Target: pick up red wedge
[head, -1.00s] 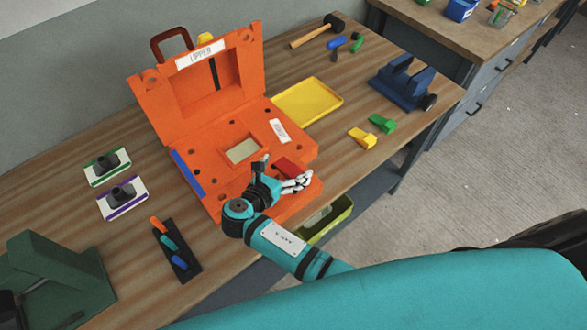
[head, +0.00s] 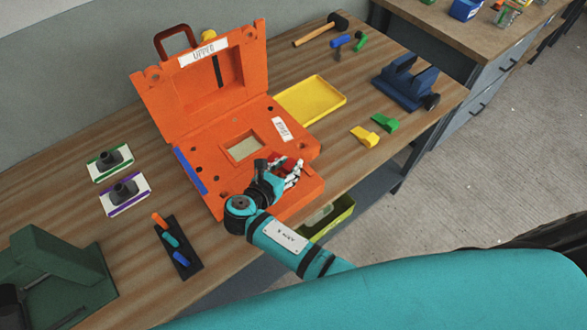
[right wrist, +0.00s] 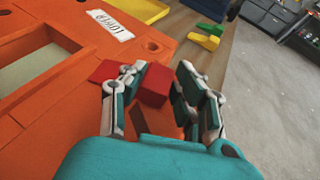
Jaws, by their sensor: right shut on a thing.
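The red wedge (head: 287,162) is at the front right part of the orange mould's lower half (head: 215,155). In the right wrist view the red wedge (right wrist: 153,86) shows as a red block between the fingers. My right gripper (head: 291,173) is shut on it; its fingers (right wrist: 160,78) lie on both sides of the wedge. The fingers hide part of the wedge in the head view. Whether the wedge still touches the mould is not clear. My left gripper is not in view.
The mould's upper half (head: 174,92) stands open behind. A yellow tray (head: 310,101), a yellow wedge (head: 364,136), a green wedge (head: 384,123) and a blue vise-like fixture (head: 405,88) are to the right. A dark holder (head: 188,262) with coloured tools lies left of my arm.

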